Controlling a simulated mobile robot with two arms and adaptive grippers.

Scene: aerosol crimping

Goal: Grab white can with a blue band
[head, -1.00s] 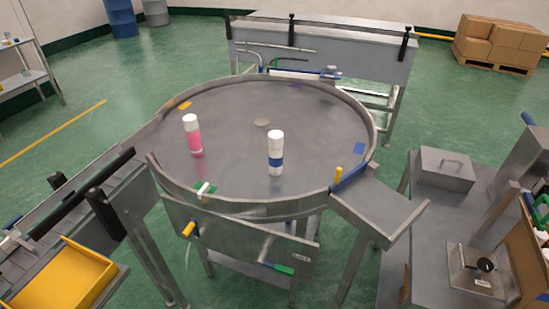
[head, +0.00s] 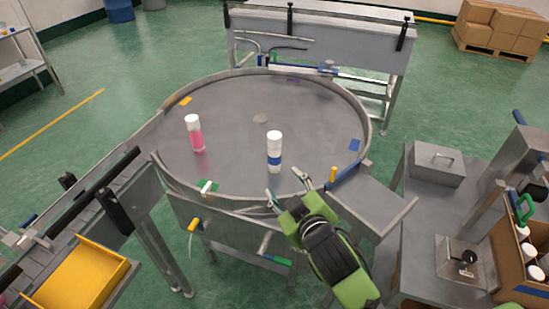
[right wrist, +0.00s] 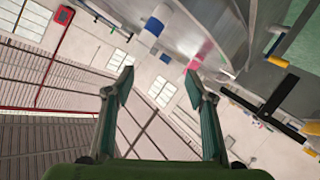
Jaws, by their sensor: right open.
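The white can with a blue band (head: 274,147) stands upright on the round steel table (head: 232,110), right of its middle. My right gripper (head: 288,187) is open and empty at the table's front rim, just below and in front of the can, not touching it. In the right wrist view the two fingers of my right gripper (right wrist: 160,85) are spread apart. The blue-banded can also shows at the top of that view (right wrist: 154,26). My left gripper is not in view.
A pink and white can (head: 195,135) stands upright on the table to the left. The table has a raised rim. A yellow tray (head: 82,280) is at lower left. At right are a workbench with a lidded box (head: 435,165) and a carton of white cans (head: 525,265).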

